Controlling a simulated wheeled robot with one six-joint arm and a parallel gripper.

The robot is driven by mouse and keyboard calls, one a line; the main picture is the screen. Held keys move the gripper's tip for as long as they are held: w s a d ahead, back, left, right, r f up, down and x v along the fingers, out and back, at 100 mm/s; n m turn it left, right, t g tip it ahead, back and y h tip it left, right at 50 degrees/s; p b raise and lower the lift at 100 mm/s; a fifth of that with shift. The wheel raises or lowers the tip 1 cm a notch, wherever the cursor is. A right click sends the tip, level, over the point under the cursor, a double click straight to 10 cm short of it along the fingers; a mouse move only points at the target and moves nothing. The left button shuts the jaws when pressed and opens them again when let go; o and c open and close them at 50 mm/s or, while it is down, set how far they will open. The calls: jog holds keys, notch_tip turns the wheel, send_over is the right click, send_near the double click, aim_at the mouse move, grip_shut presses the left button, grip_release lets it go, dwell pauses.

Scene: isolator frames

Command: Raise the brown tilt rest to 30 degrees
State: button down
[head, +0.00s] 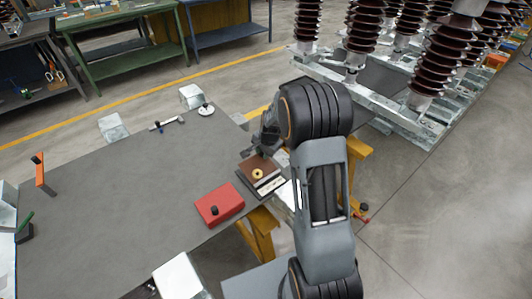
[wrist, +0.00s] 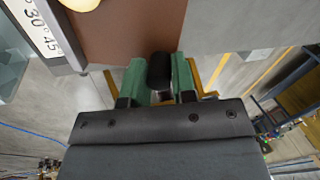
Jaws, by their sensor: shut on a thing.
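The brown tilt rest (head: 251,165) stands at the right end of the grey table, with a yellow ring on its brown plate. The plate (wrist: 125,30) fills the upper left of the wrist view. A white scale (wrist: 38,22) with the marks 30 and 45 is beside it. My gripper (wrist: 160,75) has its green fingers shut on a black knob (wrist: 159,66) at the plate's edge. In the head view my gripper (head: 262,150) is at the rest's far side, partly hidden by my arm. The plate looks low and nearly flat; I cannot read its exact angle.
A red block (head: 222,204) with a black knob is just left of the rest. A white disc (head: 206,110) and a small bar (head: 166,124) lie near the table's far edge. The middle of the grey table (head: 120,200) is clear.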

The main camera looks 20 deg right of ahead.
jog(key=shift+s+d+r, duration=0.15)
jog(key=shift+s+r, duration=0.35)
jog(key=shift+s, duration=0.15)
jog(key=shift+s+f, duration=0.1)
jog(key=shift+s, duration=0.1)
jog(key=c, duration=1)
grip_release()
jog(key=shift+s+d, duration=0.1)
jog(key=shift+r, duration=0.2)
jog(key=shift+r, duration=0.25)
jog(key=v, duration=1.3)
jog(key=shift+r, duration=0.1)
